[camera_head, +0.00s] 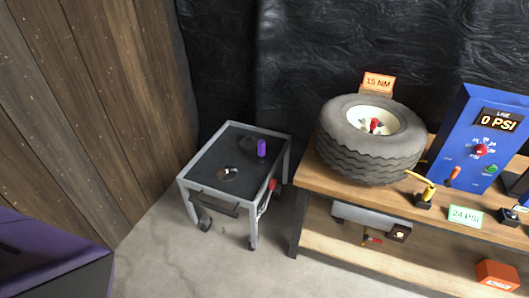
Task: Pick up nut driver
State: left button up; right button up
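No tool in view can be named for certain as the nut driver. A grey cart (240,132) with a dark top stands in the middle left. A purple upright cylinder (262,148) stands on its top, and a small light-and-dark item (231,171) lies there. A red-handled item (268,196) hangs at the cart's right side. A small red item (375,125) shows in the hub of the tire (365,157). An orange-handled item (453,175) is at the blue panel. Neither of my grippers is in view.
The tire lies on a wooden workbench (330,184) at right. A blue panel (465,130) reads 0 PSI. A wooden wall (90,90) is left. Concrete floor (190,262) is clear in front.

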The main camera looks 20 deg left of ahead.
aim_at(261, 142)
jog(key=i, duration=0.95)
